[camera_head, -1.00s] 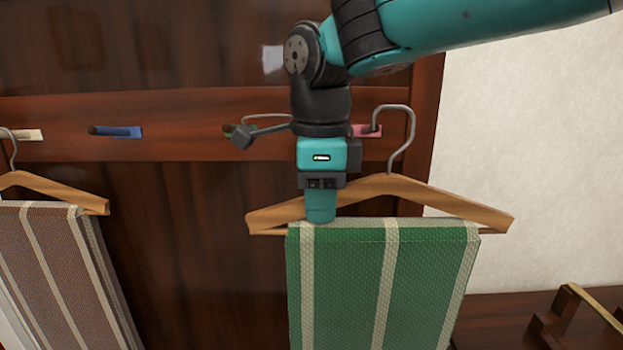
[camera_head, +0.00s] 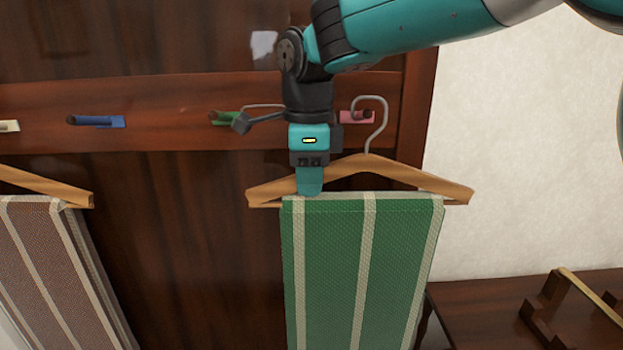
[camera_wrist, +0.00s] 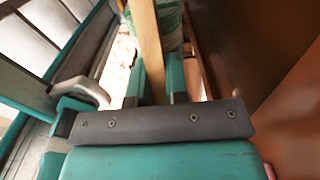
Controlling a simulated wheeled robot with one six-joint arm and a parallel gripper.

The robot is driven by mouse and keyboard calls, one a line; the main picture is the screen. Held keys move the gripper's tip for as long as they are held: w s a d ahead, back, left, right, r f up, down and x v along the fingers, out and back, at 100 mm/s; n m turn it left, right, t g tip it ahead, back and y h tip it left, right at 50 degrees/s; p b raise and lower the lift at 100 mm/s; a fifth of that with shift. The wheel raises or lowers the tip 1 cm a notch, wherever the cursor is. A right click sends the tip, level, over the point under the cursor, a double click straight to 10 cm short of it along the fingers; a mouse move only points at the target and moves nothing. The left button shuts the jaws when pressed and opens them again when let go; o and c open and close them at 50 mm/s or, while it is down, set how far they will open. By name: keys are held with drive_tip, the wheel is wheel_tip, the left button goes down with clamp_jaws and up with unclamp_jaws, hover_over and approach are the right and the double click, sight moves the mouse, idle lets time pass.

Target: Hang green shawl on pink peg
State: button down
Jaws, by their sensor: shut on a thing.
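The green shawl (camera_head: 335,270), with pale stripes, is draped over a wooden hanger (camera_head: 427,182) in the head view. My gripper (camera_head: 310,188) is shut on the hanger's left arm. The wrist view shows the hanger's wood (camera_wrist: 147,45) between the fingers (camera_wrist: 156,88), with a bit of the shawl (camera_wrist: 170,15) beyond. The hanger's metal hook (camera_head: 384,112) arches over the tip of the pink peg (camera_head: 350,117) in the picture. I cannot tell whether it touches the peg or is in front of it. My wrist partly covers the peg's left side.
Left along the wooden board (camera_head: 170,112) are a green peg (camera_head: 226,118), a blue peg (camera_head: 97,121) and a cream peg (camera_head: 8,126). A brown striped shawl (camera_head: 50,270) hangs on another hanger (camera_head: 45,182) at left. A wooden rack (camera_head: 550,300) stands on a dark surface at lower right.

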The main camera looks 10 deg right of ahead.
drive_tip(key=w, duration=0.1)
drive_tip(key=w+f, duration=0.1)
drive_tip(key=w, duration=0.1)
drive_tip(key=shift+w+d+f, duration=0.25)
drive_tip(key=shift+d, duration=0.1)
idle(0.3)
drive_tip(key=c, duration=1.1)
unclamp_jaws()
drive_tip(key=shift+o, duration=0.2)
